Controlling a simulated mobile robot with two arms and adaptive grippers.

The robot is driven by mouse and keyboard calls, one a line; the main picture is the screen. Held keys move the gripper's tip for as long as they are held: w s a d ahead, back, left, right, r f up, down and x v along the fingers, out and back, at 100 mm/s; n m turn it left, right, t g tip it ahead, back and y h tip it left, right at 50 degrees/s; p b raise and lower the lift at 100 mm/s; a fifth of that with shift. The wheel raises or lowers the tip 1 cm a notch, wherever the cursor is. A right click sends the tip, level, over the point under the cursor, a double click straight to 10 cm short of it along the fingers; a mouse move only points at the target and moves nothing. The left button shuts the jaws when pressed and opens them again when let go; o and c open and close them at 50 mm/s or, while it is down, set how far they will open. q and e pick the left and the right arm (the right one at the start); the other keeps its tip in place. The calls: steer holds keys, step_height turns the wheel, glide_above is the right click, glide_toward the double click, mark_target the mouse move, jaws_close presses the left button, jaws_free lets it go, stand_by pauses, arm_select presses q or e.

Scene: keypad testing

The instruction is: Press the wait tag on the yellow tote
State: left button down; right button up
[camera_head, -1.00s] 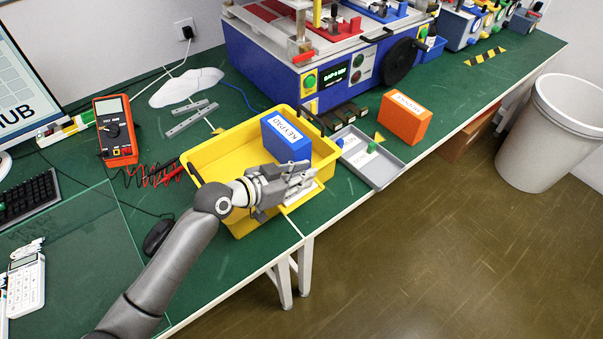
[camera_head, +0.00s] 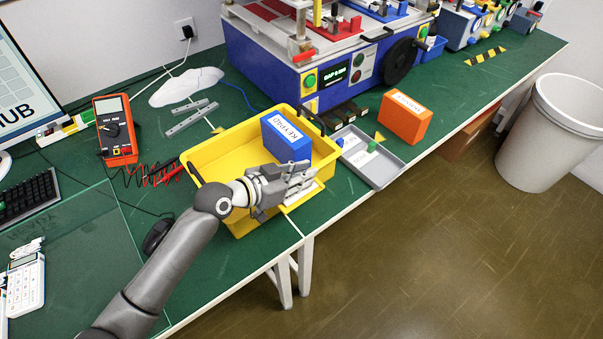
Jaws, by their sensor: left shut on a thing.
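The yellow tote (camera_head: 215,160) stands on the green bench near its front edge. A blue KEYPAD box (camera_head: 286,138) stands inside it. My left gripper (camera_head: 302,180) is at the tote's front right corner, just in front of the blue box. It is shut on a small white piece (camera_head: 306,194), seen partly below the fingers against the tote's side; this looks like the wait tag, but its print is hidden. Whether it touches the tote wall is not clear. My right gripper is not in view.
A grey tray (camera_head: 378,172) with small tags lies right of the tote, with an orange box (camera_head: 404,118) behind it. A blue test machine (camera_head: 262,75) stands at the back. An orange meter (camera_head: 116,130) with leads is at the left.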

arm_select(q)
steer(key=c, duration=1.4)
jaws_free()
steer(key=shift+o, duration=0.3)
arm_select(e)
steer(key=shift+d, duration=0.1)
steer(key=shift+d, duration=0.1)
arm_select(q)
steer(key=v, duration=1.2)
